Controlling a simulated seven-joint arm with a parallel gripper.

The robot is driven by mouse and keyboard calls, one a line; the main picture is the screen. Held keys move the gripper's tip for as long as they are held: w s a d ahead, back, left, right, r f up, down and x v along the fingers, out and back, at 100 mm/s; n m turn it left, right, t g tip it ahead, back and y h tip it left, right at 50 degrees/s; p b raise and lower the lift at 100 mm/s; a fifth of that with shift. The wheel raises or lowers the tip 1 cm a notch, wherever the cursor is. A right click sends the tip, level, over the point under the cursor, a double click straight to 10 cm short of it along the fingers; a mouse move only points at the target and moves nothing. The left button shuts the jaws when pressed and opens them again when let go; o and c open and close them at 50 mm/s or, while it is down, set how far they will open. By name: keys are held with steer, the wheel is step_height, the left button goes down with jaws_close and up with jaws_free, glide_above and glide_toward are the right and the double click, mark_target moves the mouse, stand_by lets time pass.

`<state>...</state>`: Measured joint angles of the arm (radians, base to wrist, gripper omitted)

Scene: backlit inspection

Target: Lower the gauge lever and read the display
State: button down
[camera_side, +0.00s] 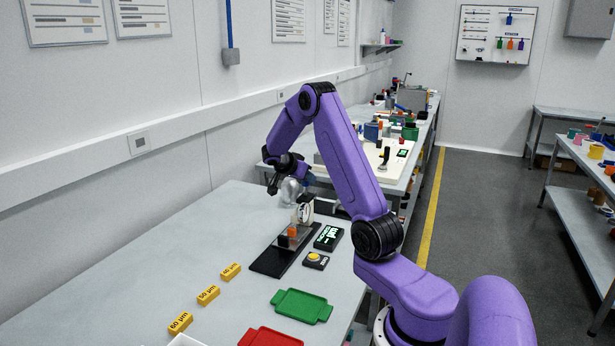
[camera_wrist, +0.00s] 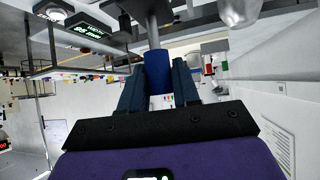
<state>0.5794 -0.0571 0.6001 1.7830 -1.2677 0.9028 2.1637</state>
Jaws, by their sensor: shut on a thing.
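The lever's blue grip (camera_wrist: 157,72) sits between the dark fingers of my gripper (camera_wrist: 158,68), which is shut on it, with a grey rod (camera_wrist: 152,32) running out beyond. In the side view my gripper (camera_side: 302,180) is behind the gauge, partly hidden by its own links. The gauge has a pale round dial (camera_side: 305,212) over a long black base (camera_side: 270,262), where an orange block (camera_side: 292,231) stands. The black display (camera_side: 328,238) is right of the base, with green characters too small to read surely. It also shows in the wrist view (camera_wrist: 92,30).
Yellow marked blocks (camera_side: 208,295) lie left of the base. A green tray (camera_side: 301,306) and a red tray (camera_side: 270,337) are nearer. A silvery rounded thing (camera_side: 291,191) is beside my gripper.

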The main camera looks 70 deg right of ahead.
mark_target(305, 183)
steer(key=a+h, duration=0.2)
steer(key=h, duration=0.1)
steer(key=shift+a+f, duration=0.2)
steer(key=shift+f, duration=0.05)
steer(key=shift+a+f+m+g+h, duration=0.2)
steer(key=shift+a+h, duration=0.2)
steer(key=shift+h, duration=0.35)
steer(key=shift+a+f+m+g+h, duration=0.1)
steer(key=shift+a+m+h, duration=0.1)
steer(key=shift+a+h, duration=0.4)
steer(key=shift+d, duration=0.2)
steer(key=c, duration=0.9)
jaws_free()
steer(key=v, duration=1.7)
steer(key=shift+a+f, duration=0.3)
